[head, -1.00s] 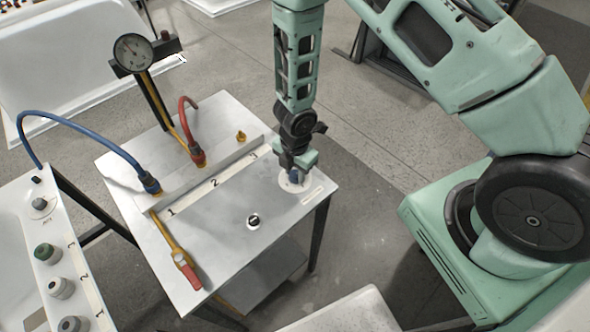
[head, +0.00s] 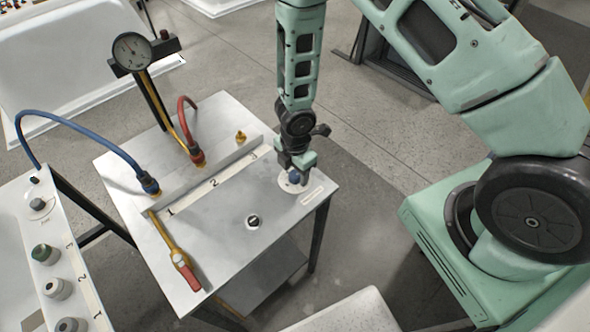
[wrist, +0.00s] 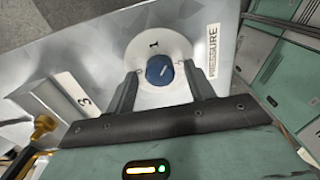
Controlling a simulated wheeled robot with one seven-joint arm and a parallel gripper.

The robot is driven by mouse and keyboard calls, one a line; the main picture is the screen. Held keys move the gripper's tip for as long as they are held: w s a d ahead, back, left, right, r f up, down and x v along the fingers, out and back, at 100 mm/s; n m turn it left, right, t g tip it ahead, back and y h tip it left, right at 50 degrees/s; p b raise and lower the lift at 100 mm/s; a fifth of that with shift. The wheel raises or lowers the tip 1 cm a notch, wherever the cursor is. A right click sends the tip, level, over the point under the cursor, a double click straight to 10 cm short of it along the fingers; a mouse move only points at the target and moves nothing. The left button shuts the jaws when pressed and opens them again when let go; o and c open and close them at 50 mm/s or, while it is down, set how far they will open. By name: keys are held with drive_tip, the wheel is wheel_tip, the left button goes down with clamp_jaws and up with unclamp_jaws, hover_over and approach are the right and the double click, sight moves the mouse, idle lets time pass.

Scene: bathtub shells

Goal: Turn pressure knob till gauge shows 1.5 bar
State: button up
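The blue pressure knob (wrist: 159,70) sits on a round white dial plate (wrist: 150,45) beside a "PRESSURE" label (wrist: 212,50) in the wrist view. In the head view the knob (head: 294,177) is at the right end of the steel table, partly hidden by my gripper. My gripper (wrist: 160,76) is open, with one finger on each side of the knob and a visible gap on both sides. In the head view my gripper (head: 294,170) points down over the knob. The round pressure gauge (head: 132,51) stands on a post at the back left; its reading is too small to tell.
The steel table (head: 215,235) also holds a blue hose (head: 85,118), a red hose (head: 181,108), a yellow-and-red lever (head: 178,256) and a small black-and-white round part (head: 253,221). A side panel with several knobs (head: 45,253) stands at left.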

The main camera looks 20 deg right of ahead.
sight(295, 174)
wheel_tip(295, 174, up, 17)
drive_tip(key=p, duration=0.1)
drive_tip(key=shift+r+p, duration=0.2)
drive_tip(key=shift+p, duration=0.2)
idle(0.5)
drive_tip(key=s+a+r+m+b, duration=0.3)
drive_tip(key=s+m+b, duration=0.2)
drive_tip(key=s, duration=0.5)
drive_tip(key=s+a+r+m+b, duration=0.3)
drive_tip(key=s+m+b, duration=0.2)
drive_tip(key=s+m, duration=0.3)
drive_tip(key=shift+s+a+r+m+y, duration=0.15)
drive_tip(key=shift+s+r+m+y, duration=0.15)
drive_tip(key=shift+s, duration=0.8)
idle(2.4)
